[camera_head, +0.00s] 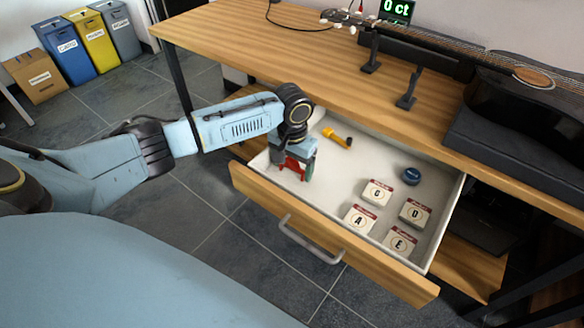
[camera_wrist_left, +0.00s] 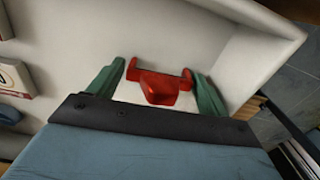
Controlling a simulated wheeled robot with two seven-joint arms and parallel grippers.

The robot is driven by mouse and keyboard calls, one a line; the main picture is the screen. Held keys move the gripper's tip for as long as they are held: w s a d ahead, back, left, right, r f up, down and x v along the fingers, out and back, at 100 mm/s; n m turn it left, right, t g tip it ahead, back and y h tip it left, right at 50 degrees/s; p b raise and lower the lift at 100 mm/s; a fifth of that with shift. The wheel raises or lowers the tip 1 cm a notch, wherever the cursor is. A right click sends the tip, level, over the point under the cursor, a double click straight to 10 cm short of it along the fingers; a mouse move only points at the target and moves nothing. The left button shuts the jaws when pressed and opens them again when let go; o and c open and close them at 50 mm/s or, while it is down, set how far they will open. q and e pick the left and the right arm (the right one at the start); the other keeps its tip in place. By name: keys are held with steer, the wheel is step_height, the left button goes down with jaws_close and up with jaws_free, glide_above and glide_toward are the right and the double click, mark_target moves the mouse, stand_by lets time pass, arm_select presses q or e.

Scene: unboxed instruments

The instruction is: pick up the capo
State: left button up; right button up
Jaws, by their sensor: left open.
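The capo looks to be the red piece (camera_head: 294,163) in the left part of the open drawer (camera_head: 330,248). My left gripper (camera_head: 293,174) reaches down into the drawer over it, and its wrist hides part of the red piece. In the left wrist view the capo (camera_wrist_left: 160,86) lies between the two green fingers of my left gripper (camera_wrist_left: 159,70). My right gripper is not in view.
In the drawer are a yellow tool (camera_head: 337,138), a dark blue round item (camera_head: 411,176) and several lettered boxes (camera_head: 376,192). The wooden tabletop (camera_head: 250,50) overhangs the drawer's back. A guitar (camera_head: 450,47) lies on stands above. Bare drawer floor lies between the capo and boxes.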

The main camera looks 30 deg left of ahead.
arm_select(q)
steer(key=shift+f, duration=0.1)
steer(key=c, duration=0.8)
